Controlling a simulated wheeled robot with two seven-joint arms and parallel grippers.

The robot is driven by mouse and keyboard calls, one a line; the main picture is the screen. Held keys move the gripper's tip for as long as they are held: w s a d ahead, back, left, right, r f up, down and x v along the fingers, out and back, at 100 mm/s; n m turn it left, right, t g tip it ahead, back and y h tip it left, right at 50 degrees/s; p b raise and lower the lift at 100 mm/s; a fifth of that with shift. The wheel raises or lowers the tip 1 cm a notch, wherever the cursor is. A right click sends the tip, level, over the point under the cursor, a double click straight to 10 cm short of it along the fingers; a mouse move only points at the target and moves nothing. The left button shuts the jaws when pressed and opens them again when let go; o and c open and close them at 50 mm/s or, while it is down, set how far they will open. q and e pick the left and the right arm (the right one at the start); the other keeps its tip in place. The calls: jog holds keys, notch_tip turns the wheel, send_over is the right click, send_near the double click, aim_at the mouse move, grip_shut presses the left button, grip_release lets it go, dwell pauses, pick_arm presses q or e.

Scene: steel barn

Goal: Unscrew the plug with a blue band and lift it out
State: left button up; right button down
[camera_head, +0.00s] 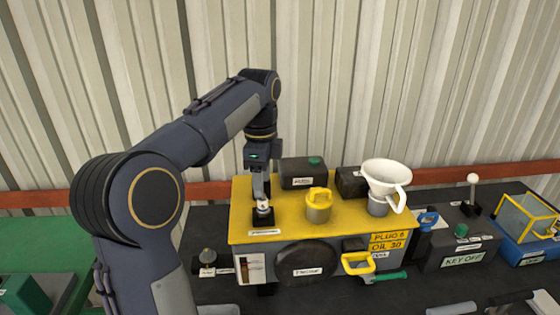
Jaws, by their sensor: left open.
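My left gripper (263,203) points straight down over the left end of the yellow-topped box (290,222). Its jaws are open around or just above a small pale plug top on a black square base (262,222). The jaws hide most of that plug, and I cannot make out a blue band on it. A label lies in front of the base. A yellow cap with a raised grip (319,204) stands on the box to the right. My right gripper is not in view.
A white funnel (386,180) stands at the box's right end. Black blocks (303,173) sit behind. A key box (462,253) and a blue tray (524,250) stand right. A dark knob (207,257) sits left.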

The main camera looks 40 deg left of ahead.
aim_at(263, 204)
pick_arm(q)
jog(key=shift+w, duration=0.2)
jog(key=shift+s+f, duration=0.1)
jog(key=shift+f, duration=0.1)
jog(key=shift+f+p, duration=0.3)
jog(key=shift+f, duration=3.25)
